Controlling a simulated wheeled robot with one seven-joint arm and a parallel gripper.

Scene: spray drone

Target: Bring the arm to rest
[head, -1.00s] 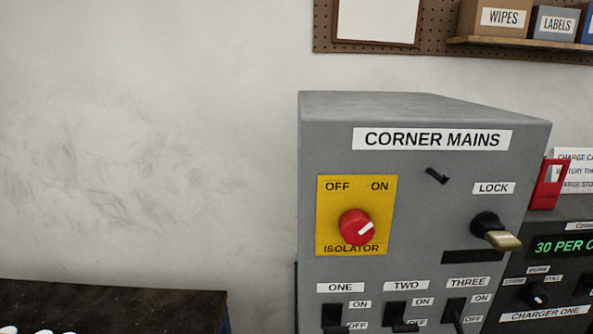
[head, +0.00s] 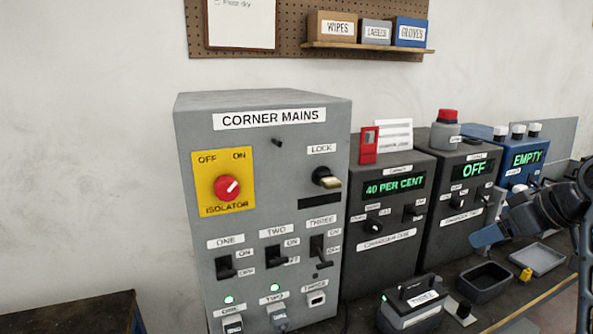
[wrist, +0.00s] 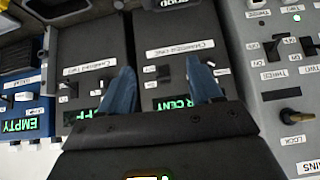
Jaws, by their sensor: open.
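My arm shows at the right of the head view, with its blue-fingered gripper (head: 488,236) above the bench in front of the chargers. In the wrist view my gripper (wrist: 162,82) has its two blue fingers apart, with nothing between them. Behind the fingers are the dark fronts of charger one (wrist: 182,40) and charger two (wrist: 92,60), seen upside down. In the head view charger one (head: 385,275) reads 40 PER CENT and charger two (head: 455,225) reads OFF.
The grey CORNER MAINS box (head: 190,150) stands at the left, its red isolator knob (head: 227,188) towards ON. A battery (head: 412,308), a dark tray (head: 484,282) and a grey tray (head: 537,259) lie on the bench. A blue unit (head: 522,160) reads EMPTY.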

